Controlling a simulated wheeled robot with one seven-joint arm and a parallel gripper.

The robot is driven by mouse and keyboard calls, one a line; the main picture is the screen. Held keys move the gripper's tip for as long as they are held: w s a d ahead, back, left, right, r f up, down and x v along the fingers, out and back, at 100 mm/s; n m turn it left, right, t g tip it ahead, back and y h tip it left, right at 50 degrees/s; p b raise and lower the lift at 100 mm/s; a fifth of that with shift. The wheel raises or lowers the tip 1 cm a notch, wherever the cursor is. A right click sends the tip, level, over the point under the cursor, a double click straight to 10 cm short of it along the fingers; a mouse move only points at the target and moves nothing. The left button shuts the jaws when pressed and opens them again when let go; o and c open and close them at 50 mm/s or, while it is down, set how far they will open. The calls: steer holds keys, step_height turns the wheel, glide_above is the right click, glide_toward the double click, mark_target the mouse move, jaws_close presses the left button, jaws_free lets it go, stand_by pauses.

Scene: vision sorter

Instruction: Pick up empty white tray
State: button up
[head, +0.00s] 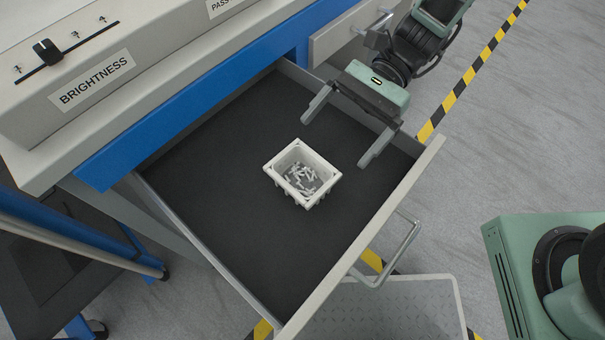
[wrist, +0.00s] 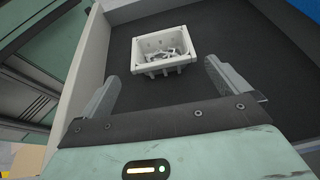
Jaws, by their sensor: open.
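A small white tray (head: 273,172) stands upright on the dark floor of an open drawer (head: 220,215). Several small whitish pieces (head: 303,177) lie inside it, so it is not empty. In the wrist view the tray (wrist: 165,67) is ahead of the fingertips, between their lines. My gripper (head: 334,139) is open and empty, up and to the right of the tray in the head view. Its two fingers also show in the wrist view (wrist: 162,80), apart from the tray.
The drawer's pale front wall (head: 365,235) and side walls surround the tray. A handle (head: 390,255) sticks out from the front. A bench with a brightness slider (head: 47,50) is at the upper left. The drawer floor around the tray is clear.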

mark_target(302, 181)
steer(key=b+x, duration=0.2)
steer(key=x, duration=0.7)
steer(key=shift+s+a, duration=0.1)
steer(key=shift+a, duration=0.15)
steer(key=c, duration=0.7)
